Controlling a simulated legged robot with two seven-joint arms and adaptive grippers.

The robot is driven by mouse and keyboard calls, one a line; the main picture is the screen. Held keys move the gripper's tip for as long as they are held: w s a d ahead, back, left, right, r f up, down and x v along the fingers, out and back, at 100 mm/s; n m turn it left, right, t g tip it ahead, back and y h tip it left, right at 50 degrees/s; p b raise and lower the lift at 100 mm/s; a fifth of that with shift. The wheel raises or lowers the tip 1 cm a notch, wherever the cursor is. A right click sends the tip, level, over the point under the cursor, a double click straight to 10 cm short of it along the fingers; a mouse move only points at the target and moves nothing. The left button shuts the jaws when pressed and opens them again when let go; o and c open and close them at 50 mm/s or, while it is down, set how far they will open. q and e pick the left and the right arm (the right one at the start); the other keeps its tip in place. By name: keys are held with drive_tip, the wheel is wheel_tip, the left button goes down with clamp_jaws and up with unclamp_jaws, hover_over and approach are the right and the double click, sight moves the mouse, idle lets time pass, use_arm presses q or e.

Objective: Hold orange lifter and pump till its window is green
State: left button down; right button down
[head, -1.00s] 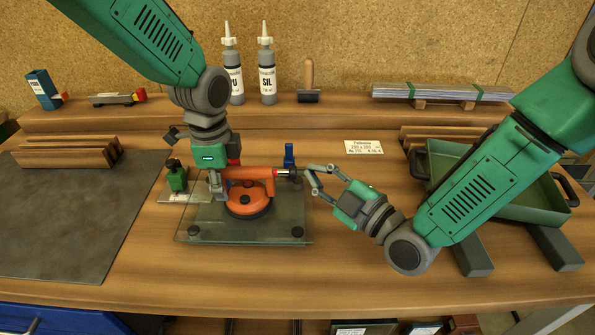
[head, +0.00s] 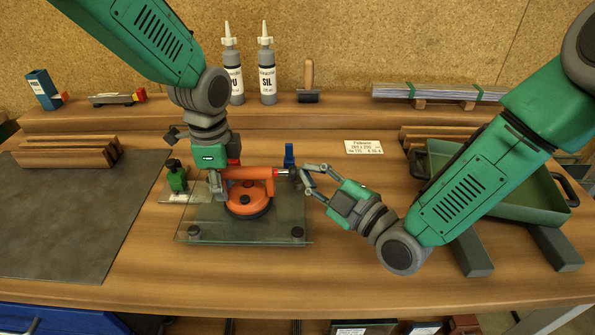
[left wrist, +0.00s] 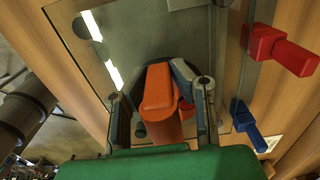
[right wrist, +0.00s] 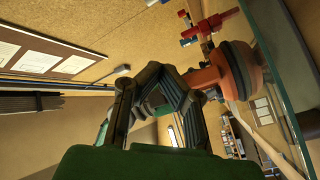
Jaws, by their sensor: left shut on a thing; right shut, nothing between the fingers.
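The orange lifter (head: 250,199) rests with its round suction cup on the glass pane (head: 240,231). My left gripper (head: 217,186) is shut on the lifter's handle; the orange handle (left wrist: 159,92) shows between its fingers in the left wrist view. The lifter's pump end (head: 284,173) points right, with a small red patch and a dark tip. My right gripper (head: 304,171) is shut and empty, its fingertips at or very near that tip. In the right wrist view the shut fingers (right wrist: 163,85) are beside the lifter (right wrist: 216,74). Contact is unclear.
A blue clamp-like piece (head: 289,156) stands just behind the pump end. A green bottle (head: 176,176) stands left of the lifter. A green tray (head: 446,164) lies behind my right arm. Bare bench top lies in front of the pane.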

drive_tip(key=shift+s+a, duration=0.15)
drive_tip(key=shift+a, duration=1.25)
idle(0.9)
drive_tip(key=shift+d, duration=1.95)
drive_tip(key=shift+w+d, duration=0.1)
drive_tip(key=shift+w, duration=0.1)
drive_tip(key=d, duration=0.4)
drive_tip(key=shift+w+d, duration=0.2)
drive_tip(key=shift+d, duration=0.2)
idle(1.1)
